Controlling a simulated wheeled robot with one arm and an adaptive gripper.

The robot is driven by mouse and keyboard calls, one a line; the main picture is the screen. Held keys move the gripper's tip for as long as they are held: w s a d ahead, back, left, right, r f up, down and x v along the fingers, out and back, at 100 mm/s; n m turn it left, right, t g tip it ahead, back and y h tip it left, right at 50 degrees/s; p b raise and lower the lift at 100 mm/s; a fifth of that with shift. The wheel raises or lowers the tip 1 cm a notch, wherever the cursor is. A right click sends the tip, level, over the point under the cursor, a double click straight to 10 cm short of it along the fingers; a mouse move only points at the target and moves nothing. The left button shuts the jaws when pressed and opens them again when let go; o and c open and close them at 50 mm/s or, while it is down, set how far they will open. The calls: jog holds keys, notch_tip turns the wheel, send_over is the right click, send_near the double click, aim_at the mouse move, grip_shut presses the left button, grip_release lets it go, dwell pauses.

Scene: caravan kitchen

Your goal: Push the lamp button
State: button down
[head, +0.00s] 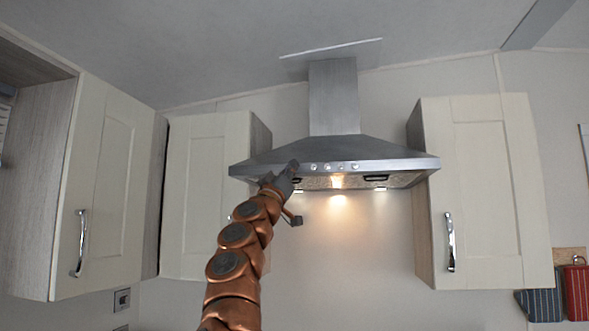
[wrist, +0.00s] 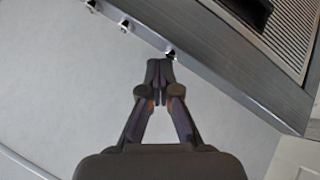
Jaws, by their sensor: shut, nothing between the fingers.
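The range hood (head: 310,150) hangs on the wall between cupboards, with a row of several small round buttons (head: 327,167) along its front strip. Nothing visible marks which one is the lamp button. Light glows beneath the hood. My gripper (head: 293,166) is at the left end of the row. In the wrist view, my gripper (wrist: 160,66) has its fingertips together, empty, close to one button (wrist: 170,54) on the metal strip. I cannot tell whether they touch it. Two other buttons show farther up the strip toward the upper left.
Cream cupboards with metal handles flank the hood, one close on the left (head: 205,195) and one on the right (head: 485,190). Another cupboard (head: 100,190) stands nearer at far left. The wall below the hood is clear. Striped oven mitts (head: 577,292) hang at lower right.

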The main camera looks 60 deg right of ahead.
jog(key=shift+s+a+b, duration=0.2)
jog(key=shift+a+b, duration=0.15)
jog(key=shift+a, duration=0.1)
jog(key=a, duration=0.2)
jog(key=s+a+b, duration=0.1)
jog(key=s+a, duration=0.1)
jog(key=a, duration=0.1)
jog(key=shift+a, duration=0.3)
dwell(0.3)
dwell(0.5)
